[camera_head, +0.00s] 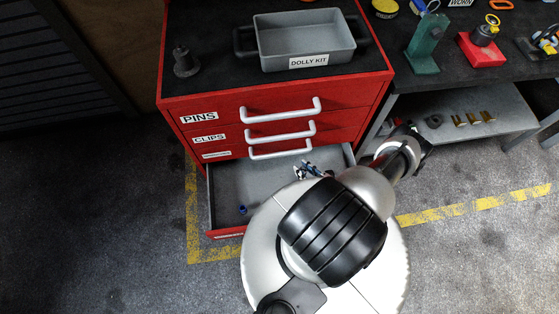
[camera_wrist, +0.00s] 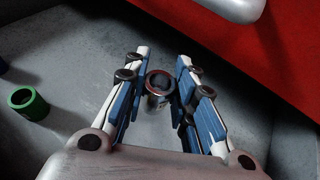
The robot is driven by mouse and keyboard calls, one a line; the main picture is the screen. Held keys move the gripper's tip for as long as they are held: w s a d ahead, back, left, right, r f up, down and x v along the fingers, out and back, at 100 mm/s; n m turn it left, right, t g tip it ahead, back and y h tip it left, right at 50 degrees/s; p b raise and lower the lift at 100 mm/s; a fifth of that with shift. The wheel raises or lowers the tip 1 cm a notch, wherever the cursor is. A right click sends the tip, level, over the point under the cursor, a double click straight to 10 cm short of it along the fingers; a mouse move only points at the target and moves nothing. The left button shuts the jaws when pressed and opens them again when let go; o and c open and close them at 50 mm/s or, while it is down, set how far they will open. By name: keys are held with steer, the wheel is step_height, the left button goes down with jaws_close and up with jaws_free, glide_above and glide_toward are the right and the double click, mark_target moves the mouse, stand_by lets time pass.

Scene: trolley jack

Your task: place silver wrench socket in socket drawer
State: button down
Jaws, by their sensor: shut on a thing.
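The silver wrench socket (camera_wrist: 158,101) is a small metal cylinder with a reddish rim and a dark opening, seen from above in the wrist view. My gripper (camera_wrist: 158,82) is shut on it, with the blue and white fingers on either side. The gripper (camera_head: 308,170) also shows small in the head view, over the open bottom drawer (camera_head: 226,187), the socket drawer, of the red cabinet. The socket cannot be made out in the head view. Whether it touches the drawer floor is unclear.
A green socket (camera_wrist: 28,103) lies in the drawer, left of my gripper. A small blue item (camera_head: 243,209) sits near the drawer's front left. The red cabinet front (camera_wrist: 285,45) and a drawer handle stand close at upper right. The drawer floor between is bare.

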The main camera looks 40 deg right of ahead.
steer(key=b+x, duration=0.1)
steer(key=x, duration=0.2)
steer(key=b+x, duration=0.1)
steer(key=x, duration=0.3)
steer(key=f+b+x, duration=0.1)
steer(key=x, duration=0.2)
steer(key=shift+a+f, duration=0.1)
steer(key=w+f+b, duration=0.1)
steer(key=w+f, duration=0.1)
steer(key=shift+w, duration=0.3)
steer(key=c, duration=1.3)
jaws_free()
steer(key=shift+f, duration=0.1)
